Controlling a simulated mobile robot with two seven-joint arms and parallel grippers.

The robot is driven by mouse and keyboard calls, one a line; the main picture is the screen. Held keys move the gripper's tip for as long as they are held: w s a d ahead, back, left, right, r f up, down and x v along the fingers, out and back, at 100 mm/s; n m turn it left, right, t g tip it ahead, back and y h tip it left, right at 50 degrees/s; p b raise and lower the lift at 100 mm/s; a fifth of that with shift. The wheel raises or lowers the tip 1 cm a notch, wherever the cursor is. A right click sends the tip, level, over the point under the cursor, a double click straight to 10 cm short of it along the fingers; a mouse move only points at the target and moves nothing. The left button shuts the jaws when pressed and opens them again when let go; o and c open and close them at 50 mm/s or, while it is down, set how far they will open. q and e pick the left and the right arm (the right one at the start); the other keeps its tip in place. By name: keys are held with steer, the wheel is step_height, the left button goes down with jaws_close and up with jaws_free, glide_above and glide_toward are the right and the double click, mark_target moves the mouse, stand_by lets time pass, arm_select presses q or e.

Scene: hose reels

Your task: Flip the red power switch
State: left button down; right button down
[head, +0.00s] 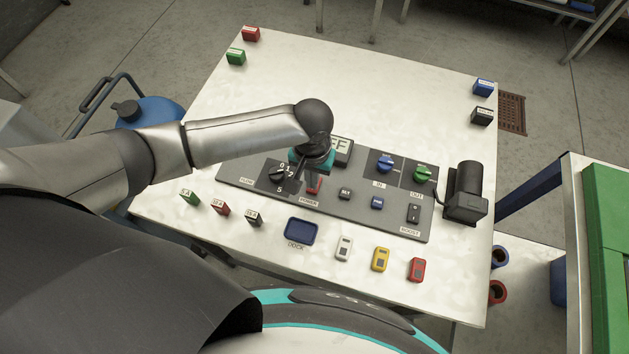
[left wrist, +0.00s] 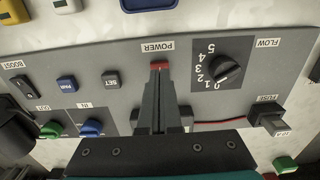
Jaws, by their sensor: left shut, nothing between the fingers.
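The red power switch (head: 314,185) is on the grey control panel (head: 272,200), above its POWER label. It also shows in the left wrist view (left wrist: 159,66), just past my fingertips. My left gripper (head: 298,181) is shut and empty, pointing down at the panel between the black flow dial (head: 278,174) and the switch. In the left wrist view its closed fingers (left wrist: 158,78) line up with the switch and cover part of it. I cannot tell whether they touch. A display (head: 342,150) behind the gripper shows "FF", its left part hidden. My right gripper is out of view.
Blue (head: 385,162) and green (head: 422,174) knobs, small buttons and a boost rocker (head: 414,213) share the panel. A black camera-like device (head: 465,193) stands at its right. A blue dock tray (head: 301,231) and several small coloured devices lie in front. The table's back is mostly clear.

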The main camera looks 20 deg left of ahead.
arm_select(q)
steer(key=shift+f+b, duration=0.35)
steer(key=shift+f, duration=0.45)
steer(key=shift+r, duration=0.15)
step_height(320, 180, up, 7)
steer(key=p, duration=0.9)
stand_by(0.5)
